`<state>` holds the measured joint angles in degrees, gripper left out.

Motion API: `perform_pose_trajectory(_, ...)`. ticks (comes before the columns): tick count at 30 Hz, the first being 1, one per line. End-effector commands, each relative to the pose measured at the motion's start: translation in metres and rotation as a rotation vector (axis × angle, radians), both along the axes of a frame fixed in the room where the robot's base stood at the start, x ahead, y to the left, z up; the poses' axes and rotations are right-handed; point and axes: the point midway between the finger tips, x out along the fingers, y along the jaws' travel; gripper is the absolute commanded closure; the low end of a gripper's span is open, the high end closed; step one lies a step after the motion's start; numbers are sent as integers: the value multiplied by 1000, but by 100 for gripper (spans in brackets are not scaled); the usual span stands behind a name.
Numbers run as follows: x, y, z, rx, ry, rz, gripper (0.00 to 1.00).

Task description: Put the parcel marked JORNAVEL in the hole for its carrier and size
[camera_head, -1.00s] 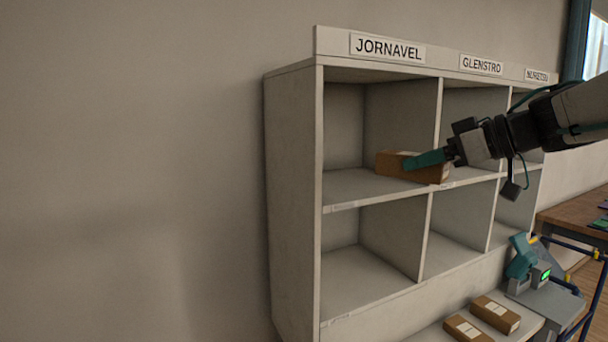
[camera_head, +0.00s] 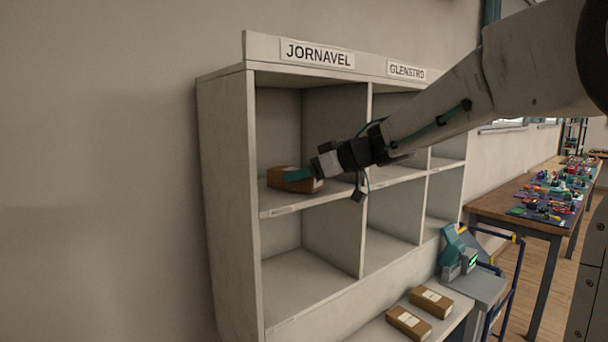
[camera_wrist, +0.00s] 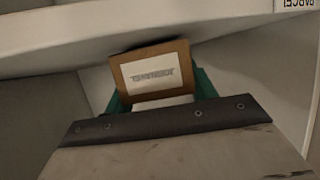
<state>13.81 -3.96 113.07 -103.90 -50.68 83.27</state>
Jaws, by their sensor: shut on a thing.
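The brown cardboard parcel (camera_head: 294,180) is in the upper hole of the JORNAVEL column, low by its shelf board. My gripper (camera_head: 300,175), with teal fingers, is shut on it and reaches in from the right. I cannot tell if the parcel touches the board. In the wrist view the parcel (camera_wrist: 155,75) sits between the teal fingers, and its white label is upside down and hard to read. The white shelf unit (camera_head: 228,190) has a JORNAVEL sign (camera_head: 318,54) over the left column and a GLENSTRO sign (camera_head: 407,70) over the one beside it.
Two more brown parcels (camera_head: 431,302) lie on a low surface at the bottom. A grey stand with a teal device (camera_head: 452,250) is right of them. A wooden table (camera_head: 500,205) with many small items stands further right. The lower JORNAVEL hole (camera_head: 290,285) is empty.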

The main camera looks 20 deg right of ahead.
Motion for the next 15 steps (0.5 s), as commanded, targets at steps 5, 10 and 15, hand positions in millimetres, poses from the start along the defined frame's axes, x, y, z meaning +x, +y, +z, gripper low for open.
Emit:
perform_pose_trajectory(5, 0, 0, -1, 0, -2, -1, 71)
perform_pose_trajectory(10, 0, 0, -3, 0, -2, -1, 71)
perform_pose_trajectory(15, 0, 0, -5, 0, -2, -1, 22)
